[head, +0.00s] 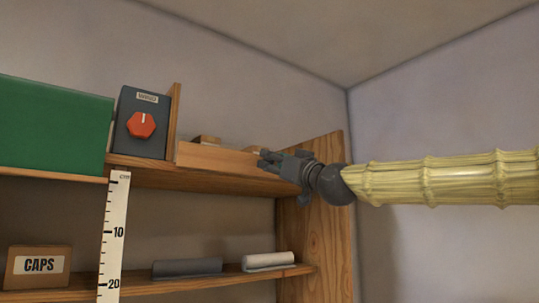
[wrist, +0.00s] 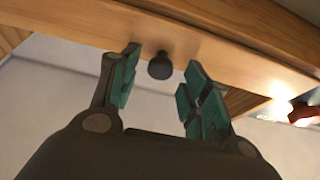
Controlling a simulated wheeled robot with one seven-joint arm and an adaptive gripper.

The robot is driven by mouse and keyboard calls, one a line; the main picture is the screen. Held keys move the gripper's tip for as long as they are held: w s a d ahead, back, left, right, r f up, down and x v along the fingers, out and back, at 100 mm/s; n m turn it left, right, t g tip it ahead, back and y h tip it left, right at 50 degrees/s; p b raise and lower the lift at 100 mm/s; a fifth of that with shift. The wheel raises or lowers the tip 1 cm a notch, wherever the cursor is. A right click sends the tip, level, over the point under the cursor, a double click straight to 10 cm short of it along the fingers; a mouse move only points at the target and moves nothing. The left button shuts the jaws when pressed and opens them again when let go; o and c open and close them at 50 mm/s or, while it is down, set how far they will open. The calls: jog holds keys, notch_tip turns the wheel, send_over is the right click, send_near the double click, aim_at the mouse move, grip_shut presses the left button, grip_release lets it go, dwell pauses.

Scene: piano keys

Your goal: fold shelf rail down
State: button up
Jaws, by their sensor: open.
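The shelf rail (head: 222,160) is a wooden board standing upright along the front of the upper shelf in the head view. In the wrist view the rail (wrist: 95,30) crosses the top of the picture. A small dark round knob (wrist: 160,66) sits at the rail. My gripper (head: 268,160) is at the rail's right end, near the right side panel. In the wrist view my gripper (wrist: 158,72) is open, with its teal-padded fingers on either side of the knob and gaps between. It holds nothing. In the head view my fingers hide the knob.
A dark box with a red knob (head: 141,125) and a green box (head: 52,124) stand left of the rail. Items behind the rail are partly hidden. A measuring strip (head: 113,235) hangs in front.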

jog(key=shift+w+a+r, duration=0.1)
jog(key=shift+w+a, duration=0.1)
jog(key=shift+w, duration=0.05)
